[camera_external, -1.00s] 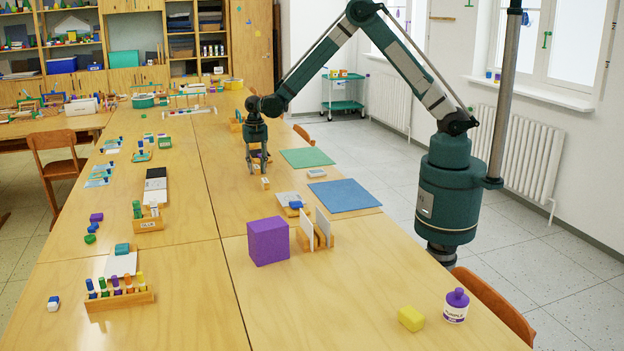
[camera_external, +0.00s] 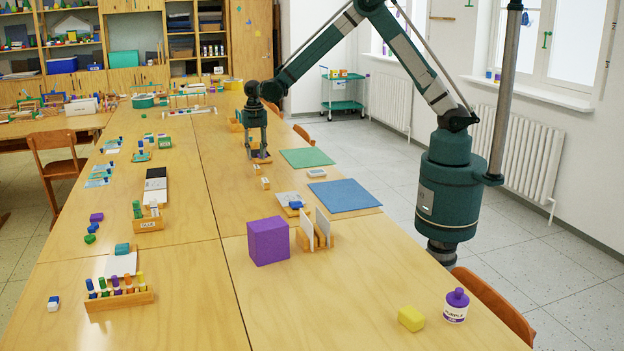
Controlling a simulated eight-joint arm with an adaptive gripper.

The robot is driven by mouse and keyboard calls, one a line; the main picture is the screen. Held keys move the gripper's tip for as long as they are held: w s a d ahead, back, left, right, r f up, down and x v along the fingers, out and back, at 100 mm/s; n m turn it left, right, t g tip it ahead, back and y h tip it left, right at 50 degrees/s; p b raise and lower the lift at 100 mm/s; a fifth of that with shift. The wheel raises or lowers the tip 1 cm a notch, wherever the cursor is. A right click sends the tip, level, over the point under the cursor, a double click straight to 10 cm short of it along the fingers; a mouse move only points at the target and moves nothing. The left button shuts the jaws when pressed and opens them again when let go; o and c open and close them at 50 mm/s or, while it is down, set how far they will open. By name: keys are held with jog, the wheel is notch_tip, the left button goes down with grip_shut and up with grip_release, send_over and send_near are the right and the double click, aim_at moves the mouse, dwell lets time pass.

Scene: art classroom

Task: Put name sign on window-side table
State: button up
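Two small wooden blocks with pale faces lie on the window-side table (camera_external: 228,178), near its left seam. One small block (camera_external: 257,169) is just below my gripper, and the other small block (camera_external: 265,184) is slightly nearer the camera. Either could be a name sign, but any lettering is too small to read. My gripper (camera_external: 256,156) points down above the farther block, its two fingers apart and nothing visible held between them. A larger wooden piece with a white label (camera_external: 149,224) is on the left table (camera_external: 185,275).
A green mat (camera_external: 306,158), a blue mat (camera_external: 345,195), a purple box (camera_external: 268,241) and a wooden card holder (camera_external: 318,240) occupy the window-side table. Its front middle is clear.

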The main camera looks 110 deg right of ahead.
aim_at(257, 166)
jog(key=shift+r+p, duration=0.4)
jog(key=shift+r, duration=2.3)
jog(key=s+a+r+m+t, duration=0.2)
jog(key=s+a+r+m, duration=0.3)
jog(key=a+r, duration=0.7)
jog(key=s+a+r+m+t, duration=0.1)
jog(key=s+a+r+m, duration=0.2)
jog(key=s+a+r, duration=0.55)
jog(key=s+a+r+m+t, duration=0.1)
jog(key=s+a+m+t, duration=0.3)
jog(key=s+a+m, duration=0.6)
jog(key=s+a, duration=1)
jog(key=a, duration=0.3)
jog(key=shift+s+a+r, duration=0.15)
jog(key=shift+s+a, duration=0.15)
jog(key=shift+s, duration=0.05)
